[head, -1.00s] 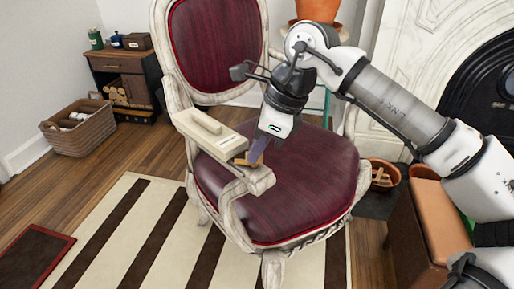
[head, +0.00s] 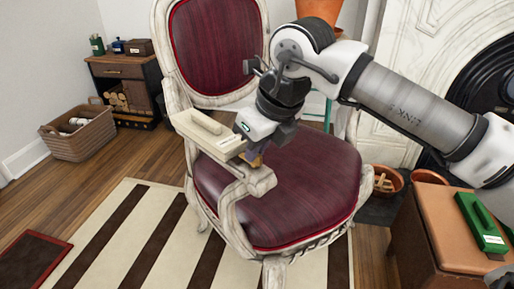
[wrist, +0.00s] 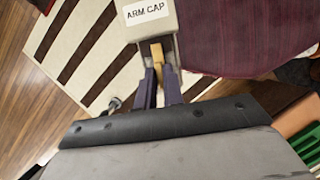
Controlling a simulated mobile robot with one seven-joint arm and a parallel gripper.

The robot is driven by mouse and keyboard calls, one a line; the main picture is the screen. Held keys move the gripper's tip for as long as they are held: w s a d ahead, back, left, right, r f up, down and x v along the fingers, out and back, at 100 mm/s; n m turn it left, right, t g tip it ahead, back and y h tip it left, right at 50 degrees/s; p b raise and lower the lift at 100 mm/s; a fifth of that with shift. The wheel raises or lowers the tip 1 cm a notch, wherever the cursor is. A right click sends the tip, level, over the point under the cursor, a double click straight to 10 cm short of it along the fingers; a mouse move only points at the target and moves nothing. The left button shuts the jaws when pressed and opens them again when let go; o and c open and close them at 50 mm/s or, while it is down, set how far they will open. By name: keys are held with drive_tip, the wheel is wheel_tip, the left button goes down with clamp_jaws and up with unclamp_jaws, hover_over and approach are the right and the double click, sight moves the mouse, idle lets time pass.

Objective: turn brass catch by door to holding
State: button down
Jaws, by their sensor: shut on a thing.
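A small brass-coloured catch (wrist: 157,54) sits at the front end of a pale box labelled "ARM CAP" (wrist: 150,22), in the wrist view. In the head view the box (head: 208,133) lies along the left armrest of a red-seated chair (head: 290,185). My gripper (wrist: 160,80) is shut on the catch, one purple finger on each side. In the head view my gripper (head: 252,156) is at the box's front end, and its body hides most of the catch. No door shows beside this catch.
A brown stool or box (head: 440,225) with a green block (head: 480,222) stands at right, by terracotta pots (head: 385,180). A wooden cabinet (head: 125,85) and basket (head: 78,132) are at back left. The striped rug (head: 130,240) is clear in front.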

idle(0.4)
drive_tip(key=c, duration=1.5)
unclamp_jaws()
drive_tip(key=p+v, duration=0.4)
drive_tip(key=v, duration=1)
drive_tip(key=shift+a+p, duration=0.1)
drive_tip(key=shift+p, duration=0.2)
drive_tip(key=shift+s+f, duration=0.1)
